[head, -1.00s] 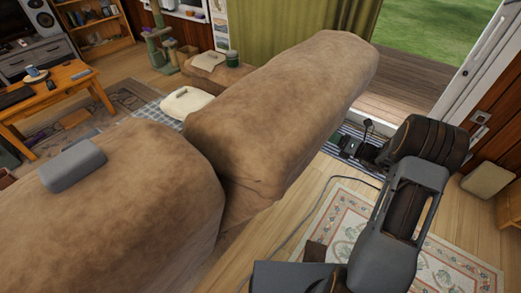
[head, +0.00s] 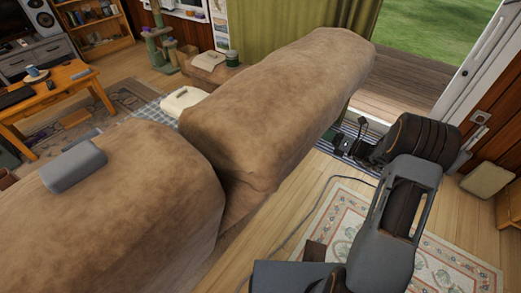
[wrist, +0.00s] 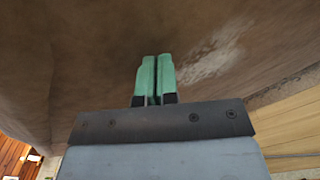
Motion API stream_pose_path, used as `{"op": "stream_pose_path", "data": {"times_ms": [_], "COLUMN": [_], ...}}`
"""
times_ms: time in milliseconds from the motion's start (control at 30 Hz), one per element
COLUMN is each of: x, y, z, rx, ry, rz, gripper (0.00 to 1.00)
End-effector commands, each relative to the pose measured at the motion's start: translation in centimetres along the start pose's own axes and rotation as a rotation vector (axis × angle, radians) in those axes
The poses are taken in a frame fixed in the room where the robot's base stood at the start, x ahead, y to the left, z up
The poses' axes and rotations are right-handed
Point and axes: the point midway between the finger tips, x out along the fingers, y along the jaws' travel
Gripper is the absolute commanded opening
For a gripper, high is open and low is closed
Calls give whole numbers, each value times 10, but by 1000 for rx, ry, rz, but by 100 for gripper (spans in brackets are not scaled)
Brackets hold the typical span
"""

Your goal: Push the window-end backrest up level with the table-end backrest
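The window-end backrest (head: 280,100) is the brown cushioned block near the curtain and open doorway in the head view. It sits out of line with the table-end backrest (head: 130,215), its end face showing and its back side jutting out to the right. A grey object (head: 73,167) lies on the table-end backrest. Contact cannot be told.
A patterned rug (head: 330,225) and wood floor lie behind the backrests, with a cable across the floor. The door frame (head: 475,80) stands to the right of my arm. A pale cushion (head: 188,99) lies on the seat side. A wooden table (head: 45,100) is at far left.

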Motion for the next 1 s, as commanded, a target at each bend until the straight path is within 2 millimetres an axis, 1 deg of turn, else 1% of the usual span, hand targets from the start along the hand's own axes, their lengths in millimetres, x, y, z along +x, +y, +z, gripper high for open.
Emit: {"op": "stream_pose_path", "data": {"times_ms": [1000], "x": [22], "y": [0], "z": [-2], "rx": [2], "ry": [5], "rz": [2], "gripper": [0]}}
